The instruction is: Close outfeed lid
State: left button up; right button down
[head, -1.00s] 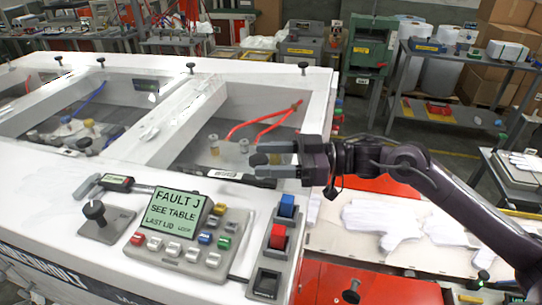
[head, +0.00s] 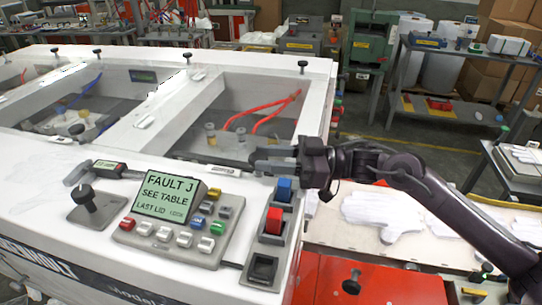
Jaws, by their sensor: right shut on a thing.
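The white machine top (head: 150,140) has framed, window-like openings, and the red hoses (head: 262,115) show through the right-hand one. My right gripper (head: 266,159) comes in from the right and is low at the front right corner of that opening. It is shut on what looks like a dark lid handle at the front edge; the fingers hide most of it. I cannot tell from this view how far the lid is open. My left gripper is not in view.
A control panel with a "FAULT J" display (head: 166,197) stands in front of the opening. Blue (head: 284,189) and red (head: 274,221) switches sit just below my gripper. White gloves (head: 385,212) lie on a surface at the right, under my forearm.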

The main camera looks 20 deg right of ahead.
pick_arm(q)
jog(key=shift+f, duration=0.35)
pick_arm(e)
jog(key=shift+s+f, duration=0.1)
jog(key=shift+f, duration=0.35)
jog(key=c, duration=1)
grip_release()
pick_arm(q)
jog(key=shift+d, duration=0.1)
pick_arm(e)
jog(key=shift+d+f, duration=0.1)
jog(key=shift+d, duration=0.45)
jog(key=b+v, duration=0.2)
jog(key=v, duration=0.3)
jog(key=shift+s+f, duration=0.1)
jog(key=shift+s, duration=0.1)
jog(key=shift+s+d+b, duration=0.2)
jog(key=shift+d+b, duration=0.1)
jog(key=shift+d, duration=0.35)
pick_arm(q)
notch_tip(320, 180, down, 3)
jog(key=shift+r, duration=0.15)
pick_arm(e)
jog(key=shift+d, duration=0.1)
